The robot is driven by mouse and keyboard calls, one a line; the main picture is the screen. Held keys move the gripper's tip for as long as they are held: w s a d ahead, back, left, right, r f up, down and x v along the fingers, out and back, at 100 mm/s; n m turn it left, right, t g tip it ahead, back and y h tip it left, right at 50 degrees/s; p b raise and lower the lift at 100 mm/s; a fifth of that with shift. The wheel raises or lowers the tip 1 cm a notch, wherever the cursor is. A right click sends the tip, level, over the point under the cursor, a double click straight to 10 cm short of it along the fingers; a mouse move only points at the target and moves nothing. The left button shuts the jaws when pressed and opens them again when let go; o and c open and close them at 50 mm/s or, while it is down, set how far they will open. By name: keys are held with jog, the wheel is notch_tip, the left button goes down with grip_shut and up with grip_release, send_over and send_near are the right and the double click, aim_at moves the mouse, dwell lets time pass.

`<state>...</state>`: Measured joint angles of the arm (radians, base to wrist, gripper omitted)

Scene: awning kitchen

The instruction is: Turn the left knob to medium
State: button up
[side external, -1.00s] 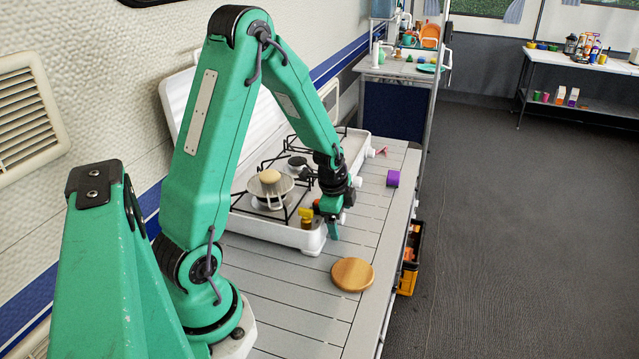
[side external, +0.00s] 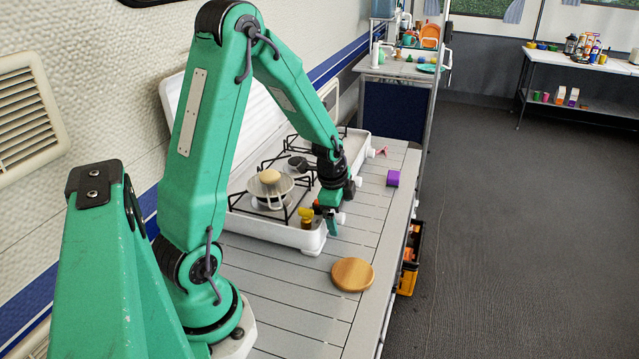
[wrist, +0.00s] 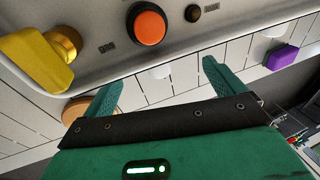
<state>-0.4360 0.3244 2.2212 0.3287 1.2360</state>
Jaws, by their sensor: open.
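A white stove stands on the slatted counter with white knobs along its front side. The nearest white knob (side external: 341,217), at the left end of the row, is beside my gripper (side external: 332,225). In the wrist view a white knob (wrist: 160,72) shows below the stove's edge, between the two green fingers of my gripper (wrist: 162,85). My gripper is open, with nothing held; I cannot tell whether a finger touches the knob. The knob's pointer and setting cannot be made out.
A yellow valve handle (wrist: 40,60), an orange button (wrist: 147,24) and a small black button (wrist: 192,13) are on the stove's top. A pot (side external: 270,188) sits on a burner. A wooden disc (side external: 352,274) and a purple block (side external: 393,178) lie on the counter.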

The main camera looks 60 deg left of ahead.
aim_at(338, 220)
jog(key=shift+v, duration=2.5)
jog(key=shift+w+a, duration=0.1)
jog(key=shift+w, duration=0.25)
jog(key=shift+w+a+f+g+h, duration=0.1)
jog(key=shift+w+a+g+h, duration=0.15)
jog(key=shift+w+g, duration=0.25)
jog(key=shift+w+a+f+g+h, duration=0.1)
jog(key=shift+w+a+g+h, duration=0.15)
jog(key=shift+g, duration=0.45)
jog(key=shift+w+a+r+g+h, duration=0.15)
jog(key=shift+w+g+h, duration=0.15)
jog(key=shift+g, duration=0.3)
jog(key=shift+w+a+r+g+h, duration=0.15)
jog(key=shift+w+g+h, duration=0.15)
jog(key=shift+g, duration=0.3)
jog(key=shift+f, duration=0.15)
jog(key=shift+s+d+f, duration=0.1)
jog(key=shift+s+f, duration=0.1)
jog(key=shift+f, duration=0.9)
jog(key=shift+s+d+f, duration=0.1)
jog(key=shift+s+f, duration=0.15)
jog(key=shift+f, duration=0.9)
jog(key=shift+s+d+f, duration=0.1)
jog(key=shift+s+f, duration=0.1)
jog(key=shift+f, duration=0.9)
